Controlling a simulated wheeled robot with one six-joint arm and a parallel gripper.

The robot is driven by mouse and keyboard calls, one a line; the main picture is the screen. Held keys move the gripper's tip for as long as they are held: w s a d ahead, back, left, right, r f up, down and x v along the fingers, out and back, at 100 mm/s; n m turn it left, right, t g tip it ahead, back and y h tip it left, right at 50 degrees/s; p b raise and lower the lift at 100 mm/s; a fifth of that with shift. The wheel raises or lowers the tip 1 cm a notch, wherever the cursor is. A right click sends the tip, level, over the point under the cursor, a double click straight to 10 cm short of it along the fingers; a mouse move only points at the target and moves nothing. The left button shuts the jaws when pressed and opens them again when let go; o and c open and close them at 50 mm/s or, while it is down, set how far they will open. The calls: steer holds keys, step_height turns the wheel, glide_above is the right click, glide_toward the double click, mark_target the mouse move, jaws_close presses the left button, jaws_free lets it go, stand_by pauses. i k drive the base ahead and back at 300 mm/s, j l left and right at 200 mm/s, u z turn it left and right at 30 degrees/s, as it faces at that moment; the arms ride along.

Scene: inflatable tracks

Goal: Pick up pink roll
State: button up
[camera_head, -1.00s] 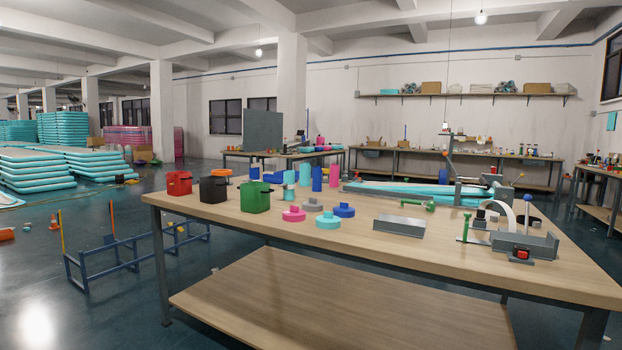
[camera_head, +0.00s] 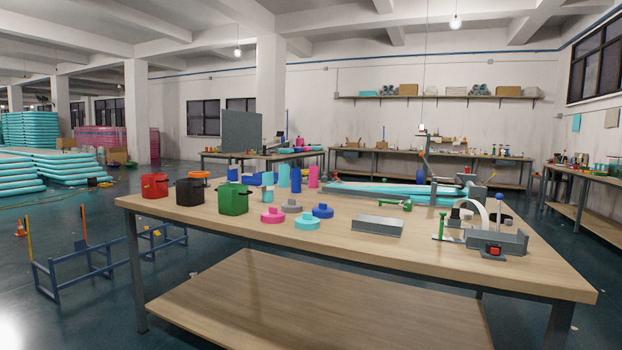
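A pink upright roll (camera_head: 313,177) stands towards the back of the wooden table (camera_head: 450,255), right of a blue roll (camera_head: 296,180) and a turquoise roll (camera_head: 284,176). It looks like a short cylinder and is small in the view. A flat pink piece with a raised knob (camera_head: 272,215) lies nearer the front of the same table, beside similar grey, turquoise and blue pieces. My gripper is not in view.
Red (camera_head: 154,186), black (camera_head: 190,191) and green (camera_head: 234,199) containers stand at the table's left. A grey tray (camera_head: 377,226) and a clamp-like device (camera_head: 497,240) are to the right. The front of the tabletop is clear. A blue floor rack (camera_head: 90,275) stands left of the table.

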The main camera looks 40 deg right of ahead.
mark_target(314, 171)
steer(key=i+l+z, duration=0.2)
steer(key=i, duration=0.45)
steer(key=i+z, duration=0.2)
steer(key=i, duration=0.4)
steer(key=i+u, duration=0.25)
steer(key=i, duration=0.35)
steer(key=i+l+u, duration=0.1)
steer(key=i+u, duration=0.15)
steer(key=i, duration=0.3)
steer(key=i+l+u, duration=0.2)
steer(key=i, duration=0.35)
steer(key=i+j+z, duration=0.15)
steer(key=i, duration=0.5)
steer(key=i+z, duration=0.15)
steer(key=z, duration=0.3)
steer(key=i+z, duration=0.15)
steer(key=z, duration=0.3)
steer(key=i+j+z, duration=0.15)
steer(key=z, duration=0.25)
steer(key=i+z, duration=0.15)
steer(key=z, duration=0.2)
steer(key=i+z, duration=0.1)
steer(key=z, duration=0.3)
steer(key=i+j+z, duration=0.1)
steer(key=z, duration=0.25)
